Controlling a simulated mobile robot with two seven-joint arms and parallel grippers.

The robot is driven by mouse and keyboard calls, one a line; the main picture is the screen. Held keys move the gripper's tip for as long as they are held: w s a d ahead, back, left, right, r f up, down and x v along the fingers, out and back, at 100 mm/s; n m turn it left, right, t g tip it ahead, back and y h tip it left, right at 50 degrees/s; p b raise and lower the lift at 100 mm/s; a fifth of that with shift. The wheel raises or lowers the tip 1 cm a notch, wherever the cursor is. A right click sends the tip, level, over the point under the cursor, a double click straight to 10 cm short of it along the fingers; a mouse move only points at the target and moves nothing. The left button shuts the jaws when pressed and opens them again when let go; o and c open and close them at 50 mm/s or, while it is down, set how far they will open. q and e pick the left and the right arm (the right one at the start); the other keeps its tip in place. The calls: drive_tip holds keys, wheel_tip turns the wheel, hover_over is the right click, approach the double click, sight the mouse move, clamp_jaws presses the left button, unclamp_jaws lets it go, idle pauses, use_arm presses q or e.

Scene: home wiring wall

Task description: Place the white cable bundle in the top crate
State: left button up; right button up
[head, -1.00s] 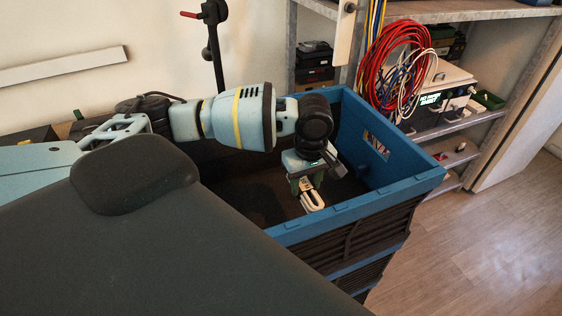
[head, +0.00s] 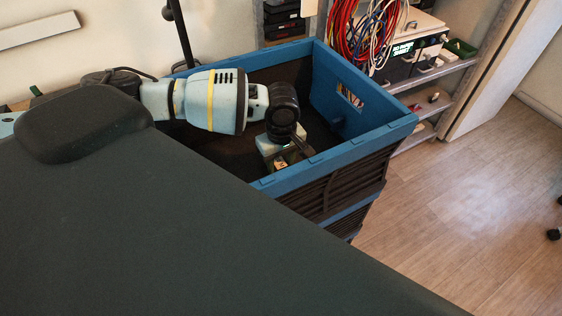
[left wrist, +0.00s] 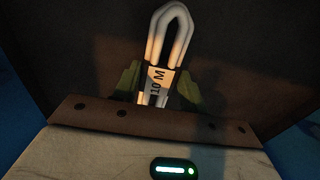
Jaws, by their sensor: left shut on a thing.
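The white cable bundle (left wrist: 169,45) is a folded loop with a label reading "10 M". In the left wrist view it sits between the two green fingers of my left gripper (left wrist: 157,86), which is shut on it. In the head view my left gripper (head: 282,163) is down inside the top crate (head: 365,146), a blue-rimmed crate with dark inner walls. Only a small pale part of the bundle shows there, near the front wall. The dark crate floor (left wrist: 85,50) lies beyond the bundle; I cannot tell whether they touch. My right gripper is not in view.
More crates are stacked under the top one. Behind right, a metal shelf (head: 455,68) holds red, blue and white cables (head: 368,35) and a device with a lit display (head: 403,48). A dark pole (head: 181,35) stands behind the crate. The wooden floor (head: 455,165) at right is mostly clear.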

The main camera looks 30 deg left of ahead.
sight(281, 166)
use_arm(q)
drive_tip(key=shift+f, duration=1.05)
drive_tip(key=shift+f, duration=0.1)
drive_tip(key=o, duration=1.1)
wheel_tip(281, 166, up, 12)
drive_tip(key=shift+s+d+p, duration=0.15)
drive_tip(key=shift+p, duration=0.15)
